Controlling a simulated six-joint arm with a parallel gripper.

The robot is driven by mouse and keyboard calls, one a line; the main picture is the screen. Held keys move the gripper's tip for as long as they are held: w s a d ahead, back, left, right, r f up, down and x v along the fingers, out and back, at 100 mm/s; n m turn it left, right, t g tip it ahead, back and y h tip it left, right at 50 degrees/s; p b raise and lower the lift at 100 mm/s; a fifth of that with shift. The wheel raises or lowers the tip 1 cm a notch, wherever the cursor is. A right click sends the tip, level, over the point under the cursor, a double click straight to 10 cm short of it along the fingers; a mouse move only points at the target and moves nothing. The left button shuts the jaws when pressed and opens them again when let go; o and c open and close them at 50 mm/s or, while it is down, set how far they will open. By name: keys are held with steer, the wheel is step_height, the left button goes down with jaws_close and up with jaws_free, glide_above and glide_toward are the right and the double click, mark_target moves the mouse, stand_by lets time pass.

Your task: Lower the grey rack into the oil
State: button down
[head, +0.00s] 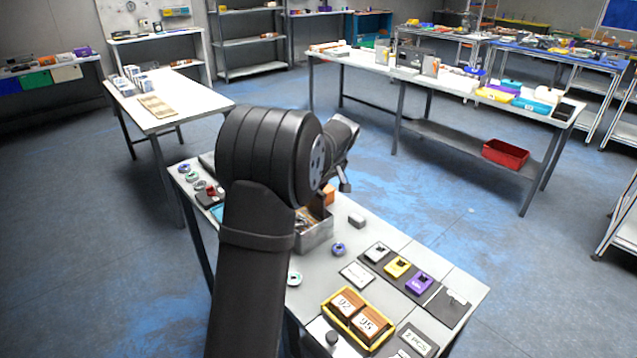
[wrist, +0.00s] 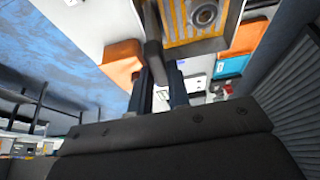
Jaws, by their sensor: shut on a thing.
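In the wrist view my gripper (wrist: 162,88) is shut on a dark grey bar (wrist: 154,58), which looks like the handle of the grey rack. The bar runs up to a grey frame (wrist: 226,38) with yellow strips between its bars and a round metal piece (wrist: 205,14) on it. I cannot tell whether the yellow is oil or how high the rack hangs. In the head view a metal box (head: 316,238) stands on the near table below my wrist. My arm hides the gripper there, and the rack cannot be made out.
An orange block (wrist: 122,60) and a teal box (wrist: 234,66) lie beside the frame. On the near table are a grey block (head: 356,220), a purple-blue ring (head: 338,249), a yellow tray (head: 334,294) with numbered blocks, and coloured boxes (head: 397,267). The floor behind the table is clear.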

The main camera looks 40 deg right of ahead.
step_height(320, 180, down, 3)
steer(key=shift+f, duration=0.15)
steer(key=c, duration=1.4)
jaws_free()
steer(key=shift+o, duration=0.2)
steer(key=v, duration=1.7)
steer(key=shift+r, duration=0.25)
steer(key=shift+f, duration=0.1)
steer(key=x, duration=1.7)
steer(key=shift+f, duration=0.15)
